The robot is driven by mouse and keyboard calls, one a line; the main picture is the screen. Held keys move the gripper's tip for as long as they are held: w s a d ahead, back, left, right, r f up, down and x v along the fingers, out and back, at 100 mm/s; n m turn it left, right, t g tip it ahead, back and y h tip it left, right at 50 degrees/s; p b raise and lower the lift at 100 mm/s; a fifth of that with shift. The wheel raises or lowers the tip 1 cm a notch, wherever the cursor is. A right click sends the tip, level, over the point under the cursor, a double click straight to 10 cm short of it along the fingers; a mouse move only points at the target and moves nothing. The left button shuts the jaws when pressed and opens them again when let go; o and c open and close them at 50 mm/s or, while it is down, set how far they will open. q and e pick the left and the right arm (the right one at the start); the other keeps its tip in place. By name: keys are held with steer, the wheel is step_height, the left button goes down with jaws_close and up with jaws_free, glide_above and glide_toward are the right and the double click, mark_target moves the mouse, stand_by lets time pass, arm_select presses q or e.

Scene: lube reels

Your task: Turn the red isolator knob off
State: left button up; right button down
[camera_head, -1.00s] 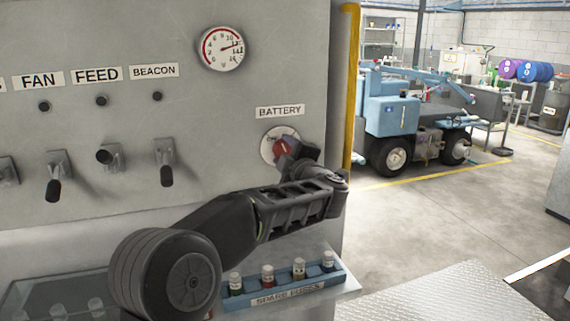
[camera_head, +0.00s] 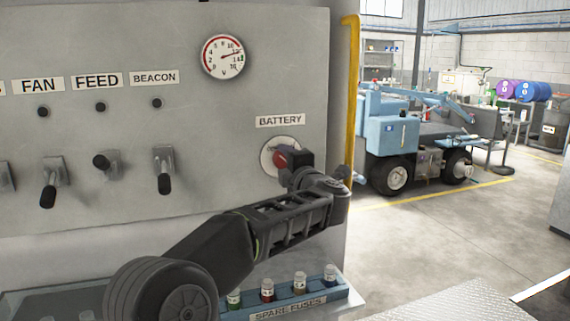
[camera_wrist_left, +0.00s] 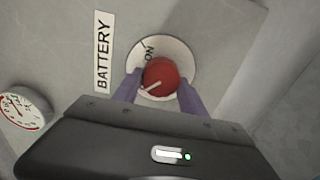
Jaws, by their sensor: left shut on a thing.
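The red isolator knob (camera_head: 281,160) sits on a round pale dial plate under the BATTERY label (camera_head: 280,121) at the right of the grey panel. In the left wrist view the knob (camera_wrist_left: 160,77) lies between the two fingers of my left gripper (camera_wrist_left: 159,83), which is shut on it. A white line on the knob points to the lower left there, away from the ON mark (camera_wrist_left: 149,53). In the head view my left gripper (camera_head: 289,161) partly hides the knob and dial. My right gripper is not in view.
Several toggle switches (camera_head: 164,170) and a round gauge (camera_head: 222,57) are on the panel. A blue spare fuses rack (camera_head: 290,303) is below my left arm. A yellow pipe (camera_head: 351,95) runs down the panel's right edge. Open floor and a blue vehicle (camera_head: 390,130) lie beyond.

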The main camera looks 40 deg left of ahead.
arm_select(q)
steer(key=o, duration=1.4)
steer(key=shift+c, duration=0.2)
steer(key=shift+s+d, duration=0.1)
steer(key=shift+d, duration=0.05)
steer(key=b+v, duration=0.1)
steer(key=v, duration=0.6)
steer(key=shift+d, duration=0.25)
steer(key=shift+s, duration=0.15)
